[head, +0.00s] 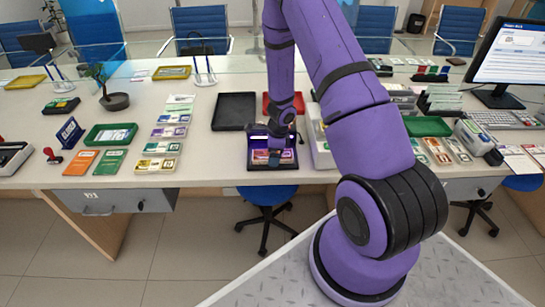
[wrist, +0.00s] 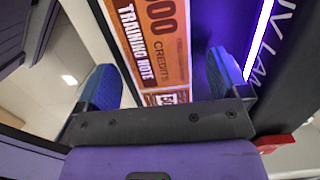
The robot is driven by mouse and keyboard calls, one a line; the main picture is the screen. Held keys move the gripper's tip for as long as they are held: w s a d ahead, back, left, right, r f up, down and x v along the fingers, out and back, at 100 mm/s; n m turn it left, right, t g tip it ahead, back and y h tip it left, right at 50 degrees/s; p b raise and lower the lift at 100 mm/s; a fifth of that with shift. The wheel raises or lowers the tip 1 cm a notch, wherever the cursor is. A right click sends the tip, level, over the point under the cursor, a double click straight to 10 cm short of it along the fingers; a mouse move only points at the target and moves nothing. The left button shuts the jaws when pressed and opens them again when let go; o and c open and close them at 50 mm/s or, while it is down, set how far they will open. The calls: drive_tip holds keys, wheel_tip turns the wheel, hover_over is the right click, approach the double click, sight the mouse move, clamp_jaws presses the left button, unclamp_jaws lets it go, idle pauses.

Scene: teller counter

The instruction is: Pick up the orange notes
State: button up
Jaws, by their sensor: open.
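The orange notes (wrist: 158,42), printed "CREDITS" and "TRAINING NOTE", lie under the violet-lit UV lamp unit (wrist: 270,60). In the head view, the dark lamp unit (head: 251,162) sits near the counter's front edge, and the notes (head: 262,154) show partly in it. My gripper (wrist: 163,80) is open with its blue fingertips on either side of the notes. There is a gap on each side, so it does not hold them. In the head view, my gripper (head: 274,156) is down at the unit and hides part of the notes.
A black tray (head: 234,111) and a red tray (head: 283,103) stand behind. A pale machine (head: 320,148) stands close on the right. Left are banded stacks (head: 168,147), a green tray (head: 111,136) and an orange flat item (head: 80,163). Counter between stacks and lamp is clear.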

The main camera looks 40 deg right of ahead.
drive_tip(key=shift+f, duration=0.3)
drive_tip(key=shift+c, duration=0.4)
drive_tip(key=c, duration=1)
drive_tip(key=shift+r, duration=0.1)
drive_tip(key=shift+c, duration=0.2)
